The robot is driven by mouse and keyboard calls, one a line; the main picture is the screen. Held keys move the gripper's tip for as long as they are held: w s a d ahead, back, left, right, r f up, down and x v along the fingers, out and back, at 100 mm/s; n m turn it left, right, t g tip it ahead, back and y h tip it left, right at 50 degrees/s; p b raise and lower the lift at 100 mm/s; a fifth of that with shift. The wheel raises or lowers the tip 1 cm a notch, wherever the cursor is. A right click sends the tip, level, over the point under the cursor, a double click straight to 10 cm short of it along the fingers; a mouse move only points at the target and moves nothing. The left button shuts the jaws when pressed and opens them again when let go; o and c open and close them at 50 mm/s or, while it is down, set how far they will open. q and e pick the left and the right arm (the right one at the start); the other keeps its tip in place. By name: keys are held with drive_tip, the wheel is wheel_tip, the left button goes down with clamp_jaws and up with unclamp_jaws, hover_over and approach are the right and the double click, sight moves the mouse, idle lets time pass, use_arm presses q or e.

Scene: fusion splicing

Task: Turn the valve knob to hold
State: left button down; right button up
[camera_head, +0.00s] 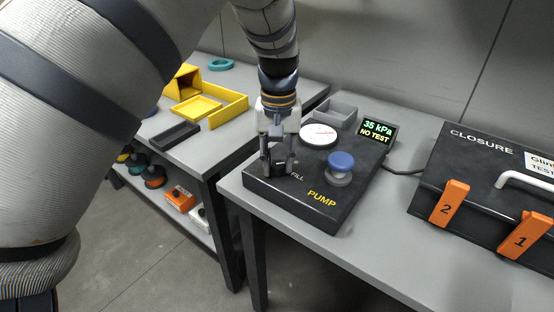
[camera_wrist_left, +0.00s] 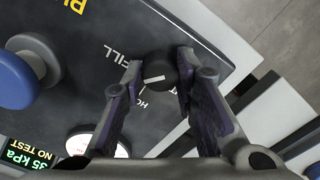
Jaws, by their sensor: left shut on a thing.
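The black pump box (camera_head: 262,190) sits on the grey table with "PUMP" and "FILL" printed on its top. Its small black valve knob (camera_wrist_left: 160,68) carries a white pointer line. In the wrist view the line lies roughly crosswise, its left end between the "FILL" label and a partly hidden label starting "HO". Another label is mostly covered by a finger. My left gripper (camera_head: 278,166) points down at the knob. In the wrist view its fingers (camera_wrist_left: 160,72) are shut on the knob from both sides. My right gripper is not in view.
A blue plunger knob (camera_head: 341,161) and a round gauge (camera_head: 319,135) stand on the box. The display (camera_head: 378,131) reads "35 kPa NO TEST". A grey tray (camera_head: 337,115) is behind. A black closure case (camera_head: 480,175) with orange latches stands at right.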

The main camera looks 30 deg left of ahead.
sight(278, 164)
use_arm(q)
drive_tip(key=n, duration=0.4)
drive_tip(key=shift+f+n, duration=0.1)
drive_tip(key=shift+n, duration=1.7)
drive_tip(key=shift+s+n, duration=0.1)
drive_tip(key=shift+n, duration=0.2)
drive_tip(key=c, duration=1.3)
unclamp_jaws()
drive_tip(key=shift+o, duration=0.3)
wheel_tip(278, 164, up, 12)
